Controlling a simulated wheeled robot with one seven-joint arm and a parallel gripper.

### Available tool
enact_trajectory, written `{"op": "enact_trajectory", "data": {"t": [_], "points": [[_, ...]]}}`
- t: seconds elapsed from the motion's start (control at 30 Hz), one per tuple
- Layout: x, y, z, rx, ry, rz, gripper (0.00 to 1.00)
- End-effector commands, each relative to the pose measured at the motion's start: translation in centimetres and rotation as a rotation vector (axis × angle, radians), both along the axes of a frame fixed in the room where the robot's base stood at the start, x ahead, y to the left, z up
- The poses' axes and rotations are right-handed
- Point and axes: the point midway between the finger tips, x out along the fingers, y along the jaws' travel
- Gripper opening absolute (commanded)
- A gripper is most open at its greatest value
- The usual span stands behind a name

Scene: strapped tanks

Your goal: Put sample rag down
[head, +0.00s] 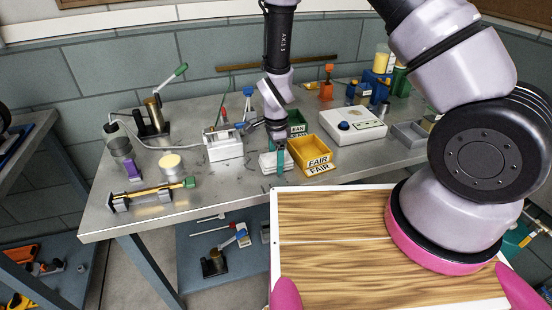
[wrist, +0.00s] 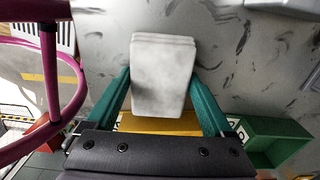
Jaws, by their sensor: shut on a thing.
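The sample rag (wrist: 162,72) is a folded white-grey pad. In the wrist view it sits between the two teal fingers of my gripper (wrist: 161,95), which is shut on it. In the head view my gripper (head: 274,156) is low over the front middle of the grey bench (head: 215,185), and the rag (head: 267,163) shows at the fingers. It is left of the yellow bin marked FAIR (head: 313,168). I cannot tell whether the rag touches the bench top.
A green bin (head: 297,124) stands behind the yellow one. A white box with a blue knob (head: 352,126) is to the right, and a white holder with tools (head: 223,147) to the left. A clamp-like fixture (head: 150,196) lies at the front left. Bare bench shows between it and my gripper.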

Motion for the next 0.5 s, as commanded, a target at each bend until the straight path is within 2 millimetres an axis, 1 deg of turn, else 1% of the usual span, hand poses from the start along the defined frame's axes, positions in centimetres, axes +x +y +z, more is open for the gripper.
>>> {"op": "enact_trajectory", "data": {"t": [0.13,0.17,0.2,0.5], "points": [[-0.03,-0.04,-0.26,-0.001,0.001,0.0,0.34],[-0.02,-0.04,-0.3,-0.001,0.001,0.0,0.9],[-0.01,-0.02,-0.26,0.0,0.001,0.0,1.0],[0.0,-0.01,-0.03,0.0,0.0,0.0,1.0]]}}
